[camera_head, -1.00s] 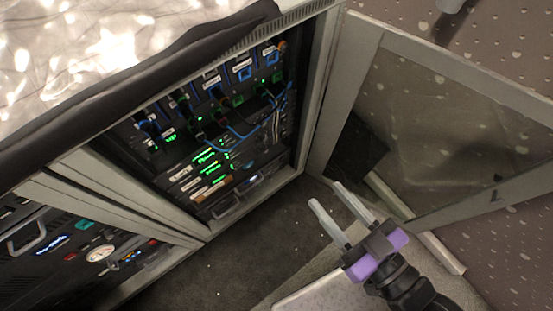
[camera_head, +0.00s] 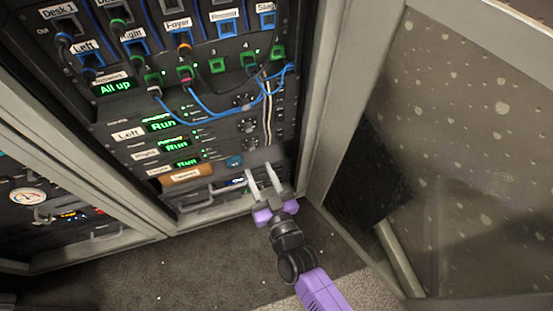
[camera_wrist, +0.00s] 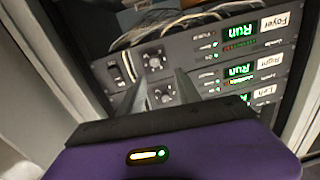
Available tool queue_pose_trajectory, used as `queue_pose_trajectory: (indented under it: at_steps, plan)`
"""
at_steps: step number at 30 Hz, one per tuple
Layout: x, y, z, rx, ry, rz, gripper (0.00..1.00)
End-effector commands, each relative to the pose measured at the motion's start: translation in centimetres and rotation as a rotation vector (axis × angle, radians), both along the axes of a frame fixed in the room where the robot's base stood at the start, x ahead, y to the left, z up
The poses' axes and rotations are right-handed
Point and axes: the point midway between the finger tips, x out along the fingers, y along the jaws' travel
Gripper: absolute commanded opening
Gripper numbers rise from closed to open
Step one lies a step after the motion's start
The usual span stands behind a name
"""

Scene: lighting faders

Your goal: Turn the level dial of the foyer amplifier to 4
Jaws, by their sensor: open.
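The foyer amplifier is the lowest of three labelled units in the head view, with a green "Run" display (camera_head: 187,161). In the wrist view it is the top unit, with its white Foyer label (camera_wrist: 282,20). Its dark round level dial (camera_head: 253,143) sits toward the right end of the panel. The dial also shows in the wrist view (camera_wrist: 152,62), just beyond the fingertips; its setting is too small to read. My gripper (camera_head: 260,170) is open and empty, below and in front of the dial. Its fingers (camera_wrist: 162,82) point at the panel, apparently apart from the dial.
The Right amplifier's dial (camera_head: 248,125) and the Left amplifier's dial (camera_head: 243,99) sit above. Blue cables (camera_head: 215,117) and pale cables (camera_head: 267,115) hang close by. The open rack door (camera_head: 455,150) stands at the right. Carpet (camera_head: 225,262) lies clear below.

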Motion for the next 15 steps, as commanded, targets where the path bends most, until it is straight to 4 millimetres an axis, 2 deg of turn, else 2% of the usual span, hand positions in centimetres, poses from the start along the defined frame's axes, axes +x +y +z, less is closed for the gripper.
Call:
queue_pose_trajectory:
  at_steps: [1, 7, 15]
  plan:
    - [-0.3, -0.4, -1.1, -0.021, 0.013, -0.009, 0.40]
    - [0.7, -0.3, -0.9, -0.052, -0.009, -0.016, 0.40]
    - [4.5, 1.1, -1.0, -0.050, -0.008, -0.015, 0.40]
